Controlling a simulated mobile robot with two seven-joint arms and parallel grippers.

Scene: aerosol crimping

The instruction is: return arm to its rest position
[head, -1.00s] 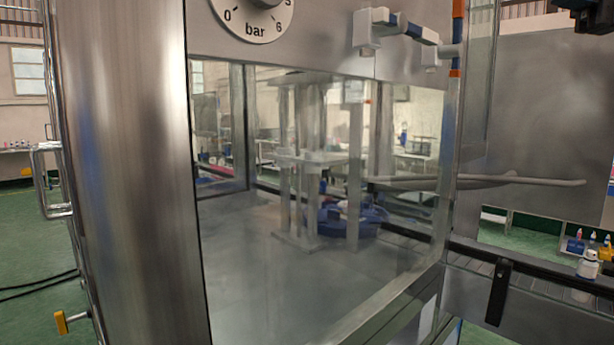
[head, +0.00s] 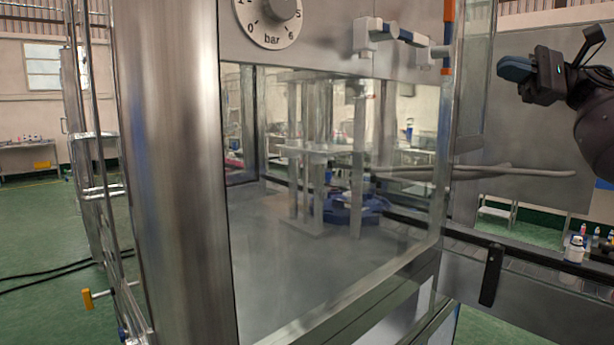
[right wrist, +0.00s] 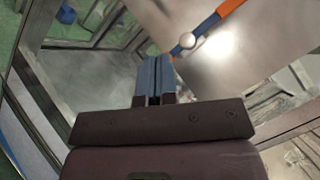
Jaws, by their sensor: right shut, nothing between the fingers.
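My right gripper (head: 515,69) is at the upper right of the head view, in front of a plain grey panel and to the right of the crimping machine's cabinet (head: 168,180). Its blue fingers are together and empty, and they also show shut in the right wrist view (right wrist: 154,75). My left gripper is not in view. The cabinet has a clear window (head: 300,240), with metal posts and a blue round part (head: 350,208) behind it.
A pressure dial (head: 268,20) sits above the window. A conveyor (head: 530,283) runs off to the right, with a small white bottle (head: 574,250) on it. A grey bar (head: 500,171) juts out below my right gripper.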

